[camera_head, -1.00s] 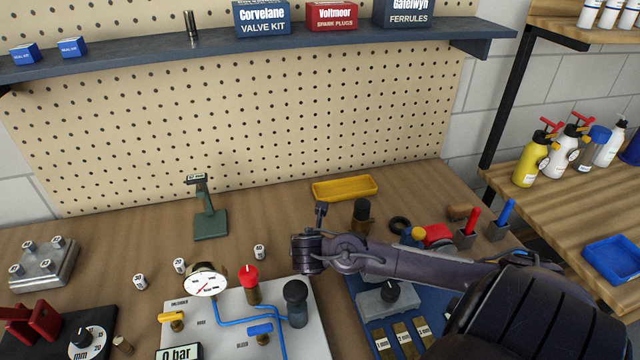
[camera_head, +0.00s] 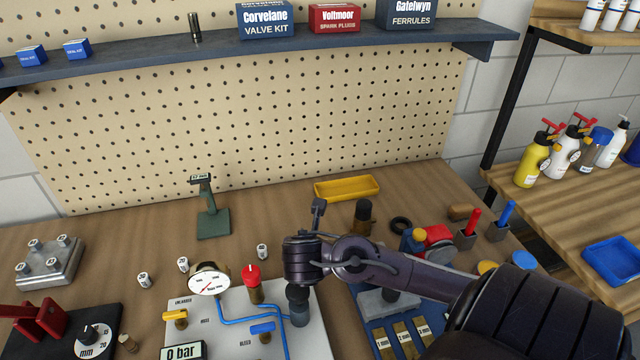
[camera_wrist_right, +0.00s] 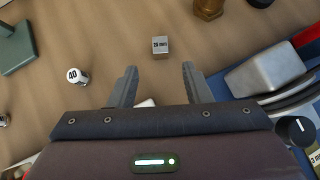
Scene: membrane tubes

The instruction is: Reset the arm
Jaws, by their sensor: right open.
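My right arm reaches in from the right in the head view, with its wrist (camera_head: 303,258) over the middle of the bench, overlapping the top of a dark knob on the gauge panel. In the right wrist view my right gripper (camera_wrist_right: 158,72) is open, with nothing between its two fingers. A small metal cube with a label (camera_wrist_right: 160,46) sits on the bench just beyond the fingertips, apart from them. My left gripper is not in view.
A gauge panel (camera_head: 215,335) stands below the wrist, and a blue board (camera_head: 372,325) with parts lies right of it. The bench's back middle is mostly clear.

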